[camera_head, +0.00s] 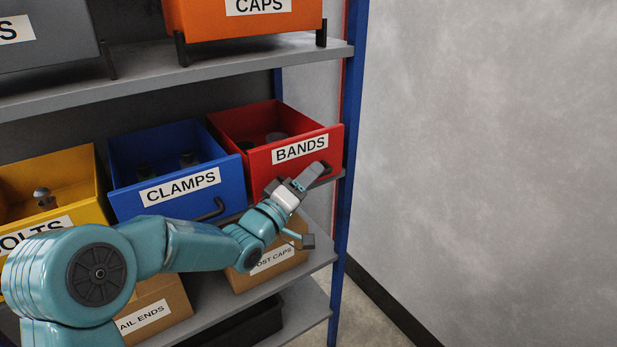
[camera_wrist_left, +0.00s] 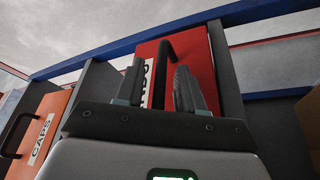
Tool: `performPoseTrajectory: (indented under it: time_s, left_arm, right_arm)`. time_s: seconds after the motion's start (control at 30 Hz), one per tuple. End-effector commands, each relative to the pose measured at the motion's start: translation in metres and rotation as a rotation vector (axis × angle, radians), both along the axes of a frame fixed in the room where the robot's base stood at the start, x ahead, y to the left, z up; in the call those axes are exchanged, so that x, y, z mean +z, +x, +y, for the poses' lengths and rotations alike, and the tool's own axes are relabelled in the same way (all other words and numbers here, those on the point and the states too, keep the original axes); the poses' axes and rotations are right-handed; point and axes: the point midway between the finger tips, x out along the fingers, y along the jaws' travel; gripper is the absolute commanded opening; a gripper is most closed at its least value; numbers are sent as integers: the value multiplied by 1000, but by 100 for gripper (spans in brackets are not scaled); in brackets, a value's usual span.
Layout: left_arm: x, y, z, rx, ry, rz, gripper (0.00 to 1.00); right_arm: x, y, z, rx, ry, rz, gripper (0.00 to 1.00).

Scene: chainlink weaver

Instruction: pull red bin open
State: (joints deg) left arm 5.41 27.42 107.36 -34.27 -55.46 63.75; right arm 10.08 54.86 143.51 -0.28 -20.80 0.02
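The red bin (camera_head: 292,155), labelled BANDS, sits at the right end of the middle shelf, with dark round items inside. Its black handle is mostly hidden behind my left gripper (camera_head: 310,174) in the head view. In the left wrist view, the red bin (camera_wrist_left: 202,62) lies straight ahead and its dark handle (camera_wrist_left: 164,75) shows between the two fingers of my left gripper (camera_wrist_left: 160,66). The fingers are apart, one on each side of the handle, with a gap visible on the left. My right gripper is in neither view.
A blue CLAMPS bin (camera_head: 177,188) stands beside the red bin, with a yellow bin (camera_head: 85,172) further left. An orange CAPS bin (camera_head: 243,22) is above. A blue post (camera_head: 350,125) rises close at right. Bare floor (camera_head: 368,315) lies right of the shelves.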

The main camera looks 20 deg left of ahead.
Motion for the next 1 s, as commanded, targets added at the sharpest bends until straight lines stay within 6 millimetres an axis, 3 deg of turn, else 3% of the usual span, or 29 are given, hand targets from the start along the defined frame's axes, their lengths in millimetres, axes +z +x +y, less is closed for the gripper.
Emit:
performPoseTrajectory:
  time_s: [0.07, 0.2, 0.57, 1.0]
  left_arm:
    - [0, 1, 0, 0, 0, 0, 38]
    - [0, 1, 0, 1, 0, 0, 0]
    - [-1, -4, -7, -1, 0, -2, 0]
    - [-3, -33, -44, -3, 0, -4, 0]
  right_arm:
    - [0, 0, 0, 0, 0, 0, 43]
    - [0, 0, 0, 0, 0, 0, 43]
    - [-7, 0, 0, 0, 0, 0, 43]
    - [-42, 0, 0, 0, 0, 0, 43]
